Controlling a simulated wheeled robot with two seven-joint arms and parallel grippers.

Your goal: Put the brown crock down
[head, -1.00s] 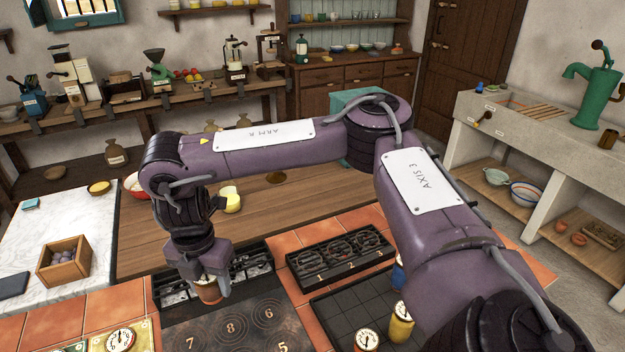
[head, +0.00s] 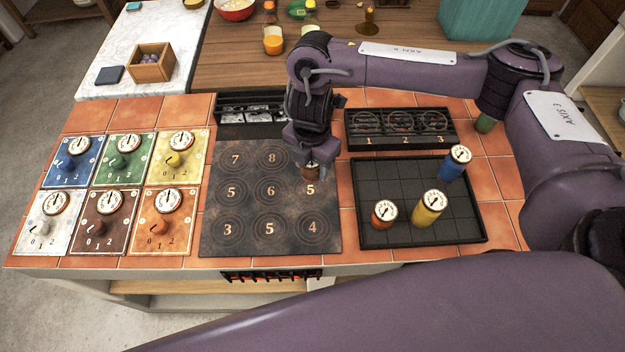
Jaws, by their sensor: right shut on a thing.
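The brown crock (head: 310,173) is in my right gripper (head: 311,160), whose jaws are shut on its top and hide most of it. It is upright over the back right of the dark numbered hotplate (head: 222,247), just behind the "5" at the right of the middle row. I cannot tell whether its base touches the plate. The hotplate's other rings are bare. My left gripper is not in view.
A black gridded tray (head: 376,179) holds an orange crock (head: 383,217), a yellow crock (head: 428,211) and a blue crock (head: 453,166). A black rack (head: 398,141) marked 1, 2, 3 stands behind it. Coloured dial panels (head: 121,172) lie left of the hotplate.

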